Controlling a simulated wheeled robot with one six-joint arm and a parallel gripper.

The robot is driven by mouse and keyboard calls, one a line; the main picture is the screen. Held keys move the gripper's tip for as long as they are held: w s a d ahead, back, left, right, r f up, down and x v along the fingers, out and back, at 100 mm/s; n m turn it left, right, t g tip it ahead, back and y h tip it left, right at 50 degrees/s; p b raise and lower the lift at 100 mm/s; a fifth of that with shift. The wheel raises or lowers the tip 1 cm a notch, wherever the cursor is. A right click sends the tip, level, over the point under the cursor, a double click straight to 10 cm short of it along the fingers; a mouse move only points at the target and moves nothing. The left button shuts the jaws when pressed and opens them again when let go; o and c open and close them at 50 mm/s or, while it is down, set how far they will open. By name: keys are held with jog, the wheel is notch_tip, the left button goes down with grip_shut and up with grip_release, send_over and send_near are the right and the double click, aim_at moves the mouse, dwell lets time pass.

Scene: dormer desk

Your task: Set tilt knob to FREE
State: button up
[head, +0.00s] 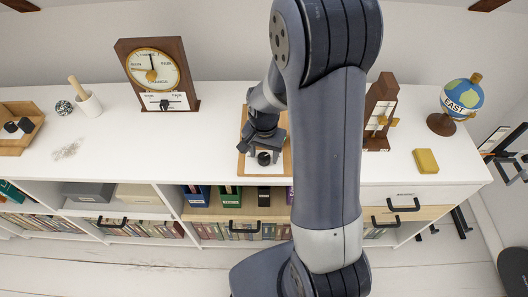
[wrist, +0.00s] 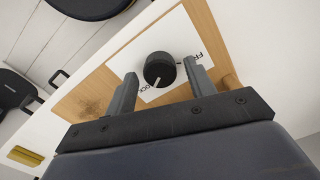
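The tilt knob (wrist: 160,68) is a round black knob on a white plate (wrist: 178,95) set in a wooden panel (wrist: 203,22). Its white pointer line is toward the lower left in the wrist view, near partly hidden lettering that seems to end in "OCK". Lettering starting "FR" shows on the right, partly covered by a finger. The knob also shows in the head view (head: 264,158). My gripper (wrist: 161,70) is open, with one finger on each side of the knob in the wrist view. Gaps show on both sides; I cannot tell the fingertips' height above the plate.
A dial gauge (head: 153,72) stands left on the white desk (head: 215,150). A wooden stand (head: 378,110), yellow block (head: 425,161) and globe (head: 462,97) are on the right. A cup (head: 89,104) and wooden tray (head: 18,140) are far left. Desk beside the panel is clear.

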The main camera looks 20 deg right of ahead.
jog(key=c, duration=0.9)
jog(key=shift+o, duration=0.2)
jog(key=shift+n, duration=0.4)
jog(key=n+b, duration=0.1)
jog(key=n, duration=0.2)
jog(key=shift+n, duration=0.3)
jog(key=shift+n+b, duration=0.45)
jog(key=shift+n, duration=1.75)
jog(key=o, duration=1)
jog(key=shift+r, duration=0.1)
